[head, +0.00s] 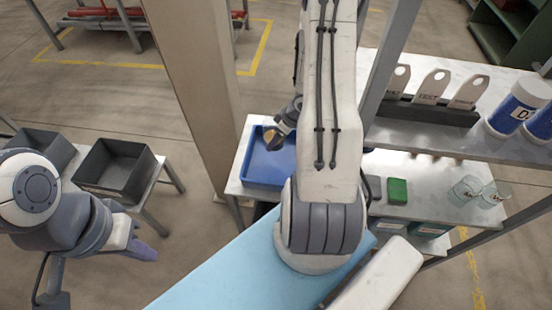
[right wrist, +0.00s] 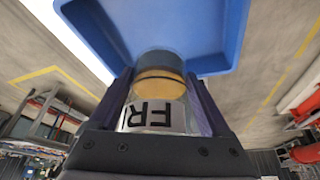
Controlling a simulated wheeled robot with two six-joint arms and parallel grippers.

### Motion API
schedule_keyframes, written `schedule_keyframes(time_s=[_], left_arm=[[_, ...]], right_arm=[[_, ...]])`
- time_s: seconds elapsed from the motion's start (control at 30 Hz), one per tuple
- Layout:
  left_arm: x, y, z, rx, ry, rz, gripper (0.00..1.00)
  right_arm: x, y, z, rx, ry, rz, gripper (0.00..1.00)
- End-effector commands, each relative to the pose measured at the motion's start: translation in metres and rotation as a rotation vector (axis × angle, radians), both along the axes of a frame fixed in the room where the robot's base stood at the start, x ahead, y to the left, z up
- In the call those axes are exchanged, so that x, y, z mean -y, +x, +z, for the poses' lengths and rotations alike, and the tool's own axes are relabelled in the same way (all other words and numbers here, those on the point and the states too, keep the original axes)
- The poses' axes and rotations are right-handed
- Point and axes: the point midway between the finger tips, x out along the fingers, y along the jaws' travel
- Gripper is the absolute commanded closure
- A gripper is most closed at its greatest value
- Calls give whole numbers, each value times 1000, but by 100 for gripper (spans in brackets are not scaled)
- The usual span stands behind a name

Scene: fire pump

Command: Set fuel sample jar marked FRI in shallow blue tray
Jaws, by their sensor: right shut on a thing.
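The shallow blue tray (head: 257,172) lies on a light table behind my right arm, which covers part of it. My right gripper (head: 279,131) is over the tray's far part, shut on a small jar with an amber band (head: 270,136). In the right wrist view the jar (right wrist: 158,84) sits between the two fingers, its label reading FRI and its dark end toward the blue tray (right wrist: 220,40). I cannot tell whether the jar touches the tray. My left gripper (head: 137,243) is low at the left, away from the tray; its opening is unclear.
Dark bins (head: 115,168) sit on a side table. On the right are a green block (head: 397,191), glass jars (head: 466,189), and a shelf with marked tags (head: 432,86) and white-and-blue containers (head: 516,108).

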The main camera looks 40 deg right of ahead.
Motion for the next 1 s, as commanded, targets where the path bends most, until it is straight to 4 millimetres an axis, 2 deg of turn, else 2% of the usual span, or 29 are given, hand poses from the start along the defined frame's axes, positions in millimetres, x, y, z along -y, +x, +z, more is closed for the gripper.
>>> schedule_keyframes(time_s=[0.2,0.47,0.6,0.73,1.0], left_arm=[[0,0,-20,0,0,-1,100],[0,0,-26,0,0,-1,100],[0,0,-29,0,0,-2,100],[0,0,-29,0,0,-2,100],[0,0,-30,0,0,-2,100]], right_arm=[[1,-3,-43,-3,4,3,100],[1,-2,-69,-1,2,3,100],[1,-2,-90,-2,2,3,100],[2,-2,-99,-1,0,4,100],[2,-2,-99,0,-1,5,100]])
